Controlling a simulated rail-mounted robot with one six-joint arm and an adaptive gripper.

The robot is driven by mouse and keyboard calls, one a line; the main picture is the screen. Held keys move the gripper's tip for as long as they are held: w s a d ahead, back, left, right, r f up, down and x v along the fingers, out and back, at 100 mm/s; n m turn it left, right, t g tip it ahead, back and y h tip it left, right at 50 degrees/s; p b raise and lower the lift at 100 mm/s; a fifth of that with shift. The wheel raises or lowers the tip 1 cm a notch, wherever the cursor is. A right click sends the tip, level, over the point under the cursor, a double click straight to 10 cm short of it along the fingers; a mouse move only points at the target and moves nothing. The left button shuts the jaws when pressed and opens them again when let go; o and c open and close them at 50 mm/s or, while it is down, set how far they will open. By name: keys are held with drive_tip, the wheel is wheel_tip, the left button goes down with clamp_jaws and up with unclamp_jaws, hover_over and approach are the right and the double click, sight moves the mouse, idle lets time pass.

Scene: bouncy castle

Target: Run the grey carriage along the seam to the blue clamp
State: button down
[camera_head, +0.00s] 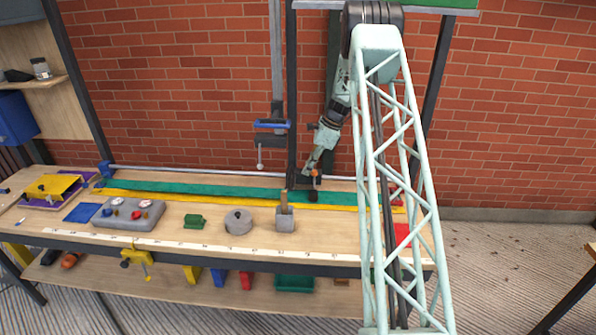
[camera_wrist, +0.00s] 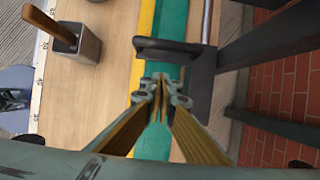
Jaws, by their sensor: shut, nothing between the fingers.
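The grey carriage (camera_head: 305,183) sits on the rail at the back of the bench, right of the middle. In the wrist view its dark looped handle (camera_wrist: 165,44) reaches over the seam between the yellow strip (camera_wrist: 146,22) and the green strip (camera_wrist: 172,22). The blue clamp (camera_head: 106,170) is at the rail's far left end. My gripper (camera_head: 309,170) is low beside the carriage. In the wrist view the fingertips (camera_wrist: 160,82) are together and empty, on the handle's side away from the blue clamp. I cannot tell whether they touch it.
A grey holder with a wooden handle (camera_head: 285,217), a round grey weight (camera_head: 238,221) and a small green block (camera_head: 194,221) stand in front of the strips. A dark upright post (camera_head: 292,100) rises behind the carriage. The strips left of the carriage look clear.

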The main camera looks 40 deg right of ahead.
drive_tip(key=shift+s+d, duration=2.05)
drive_tip(key=r, duration=0.3)
drive_tip(key=r+p, duration=0.1)
drive_tip(key=shift+s+d+r, duration=0.15)
drive_tip(key=shift+d, duration=0.1)
drive_tip(key=x, duration=1)
